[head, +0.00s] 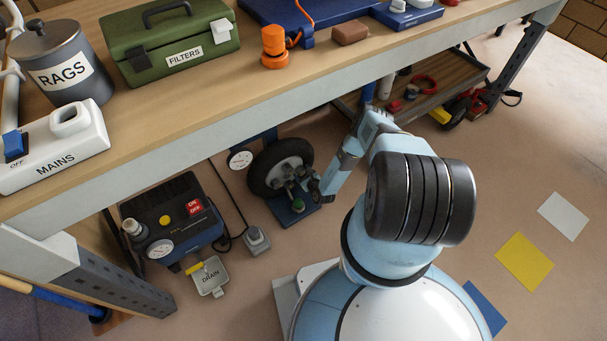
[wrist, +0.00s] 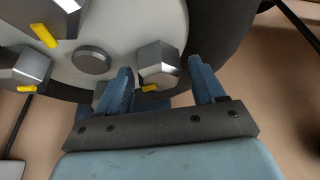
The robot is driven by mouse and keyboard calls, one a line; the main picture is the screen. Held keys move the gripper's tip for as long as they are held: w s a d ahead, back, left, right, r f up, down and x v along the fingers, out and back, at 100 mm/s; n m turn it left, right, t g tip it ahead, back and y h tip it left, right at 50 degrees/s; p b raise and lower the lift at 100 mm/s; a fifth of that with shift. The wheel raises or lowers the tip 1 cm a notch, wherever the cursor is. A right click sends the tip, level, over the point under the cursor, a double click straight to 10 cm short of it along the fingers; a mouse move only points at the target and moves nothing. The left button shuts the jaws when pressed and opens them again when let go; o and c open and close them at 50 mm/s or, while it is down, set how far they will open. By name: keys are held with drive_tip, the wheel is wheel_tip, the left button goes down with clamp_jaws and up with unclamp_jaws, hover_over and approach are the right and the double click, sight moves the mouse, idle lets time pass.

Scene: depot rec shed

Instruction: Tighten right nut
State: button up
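A small wheel with a black tyre (head: 256,177) stands upright on a blue base (head: 287,215) under the workbench. In the wrist view its pale hub (wrist: 118,28) carries grey hex nuts with yellow marks. The right nut (wrist: 158,62) lies between my fingertips, with a visible gap on each side. An upper left nut (wrist: 38,14) and a left nut (wrist: 20,63) sit farther left, past a round grey centre cap (wrist: 92,60). My gripper (wrist: 162,72) is open. Its left finger partly covers another grey piece. In the head view, my gripper is at the wheel's right side.
The workbench edge (head: 220,125) runs above the wheel. A dark compressor (head: 175,215) with a gauge and a red switch stands left, near a drain tray (head: 209,277). A low cart (head: 440,95) with tools is behind my arm. Open floor lies right.

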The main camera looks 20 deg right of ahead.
drive_tip(key=c, duration=0.9)
drive_tip(key=shift+d, duration=0.1)
drive_tip(key=shift+m+g+y, duration=0.5)
drive_tip(key=shift+m+y, duration=0.9)
drive_tip(key=shift+m, duration=0.5)
drive_tip(key=shift+d, duration=0.1)
drive_tip(key=o, duration=1.1)
drive_tip(key=shift+c, duration=0.2)
drive_tip(key=v, duration=1.3)
drive_tip(key=shift+s, duration=0.3)
